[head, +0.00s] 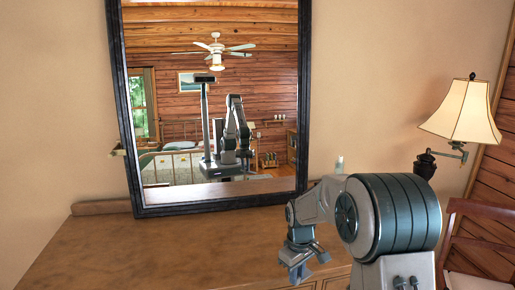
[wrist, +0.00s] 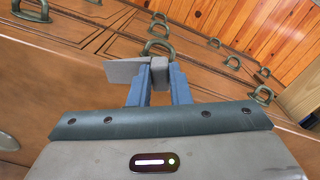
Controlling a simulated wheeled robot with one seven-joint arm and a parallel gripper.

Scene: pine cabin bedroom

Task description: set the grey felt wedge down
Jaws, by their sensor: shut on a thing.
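The grey felt wedge (wrist: 122,70) is in the wrist view, between the blue fingertips of my gripper (wrist: 159,75). My gripper is shut on it, and its flat grey part sticks out to the left of the fingers. The wedge looks held in the air, with drawer fronts behind it. In the head view my gripper (head: 297,265) points down near the front edge of the dresser (head: 150,250). The wedge is too small to make out clearly there.
The dresser top is bare over its left and middle. A black-framed mirror (head: 303,100) stands at its back. A small pale object (head: 340,164) shows behind my arm. A wall lamp (head: 465,112) and a wooden chair (head: 480,225) are at right. Drawer handles (wrist: 158,48) protrude.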

